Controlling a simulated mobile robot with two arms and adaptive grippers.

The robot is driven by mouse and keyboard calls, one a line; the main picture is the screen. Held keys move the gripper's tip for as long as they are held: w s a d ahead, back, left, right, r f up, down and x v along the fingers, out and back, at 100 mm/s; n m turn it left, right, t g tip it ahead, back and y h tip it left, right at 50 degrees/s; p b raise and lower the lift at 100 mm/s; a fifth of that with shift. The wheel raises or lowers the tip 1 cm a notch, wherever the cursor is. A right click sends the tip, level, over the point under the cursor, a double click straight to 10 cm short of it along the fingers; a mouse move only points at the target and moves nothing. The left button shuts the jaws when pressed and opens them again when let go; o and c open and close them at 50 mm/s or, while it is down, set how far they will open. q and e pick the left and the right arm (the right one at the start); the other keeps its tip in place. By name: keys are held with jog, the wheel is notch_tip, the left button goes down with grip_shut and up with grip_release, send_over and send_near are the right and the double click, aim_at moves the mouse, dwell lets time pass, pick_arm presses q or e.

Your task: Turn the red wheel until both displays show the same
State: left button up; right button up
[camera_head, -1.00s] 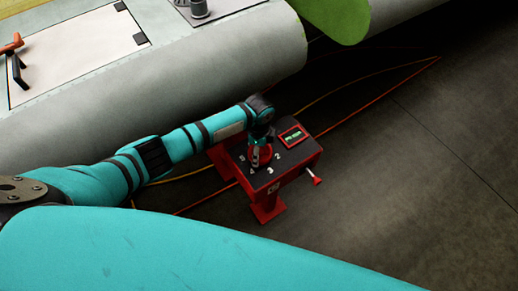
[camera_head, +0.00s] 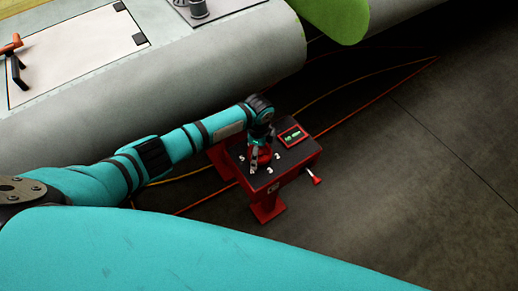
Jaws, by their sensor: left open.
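The red wheel (camera_head: 263,155) sits on the dark top of a red control stand (camera_head: 268,207), with white numbers around it. My left arm reaches in from the left, and my left gripper (camera_head: 257,160) points down at the wheel. The gripper is open, with its fingers at the wheel; the wheel is partly hidden by it, and I cannot tell whether they touch. One display (camera_head: 293,136) with green text in a red frame is on the stand's top, too small to read. I cannot see a second display. My right gripper is not in view.
A red-tipped lever (camera_head: 314,178) sticks out of the stand's right side. A large grey wing section (camera_head: 200,95) lies behind the stand. A green rounded part (camera_head: 338,18) is at the top. Orange and red lines run along the floor. The dark floor at right is clear.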

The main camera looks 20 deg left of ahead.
pick_arm(q)
notch_tip(320, 180, up, 12)
dwell(0.4)
jog(key=shift+d, duration=0.1)
dwell(0.4)
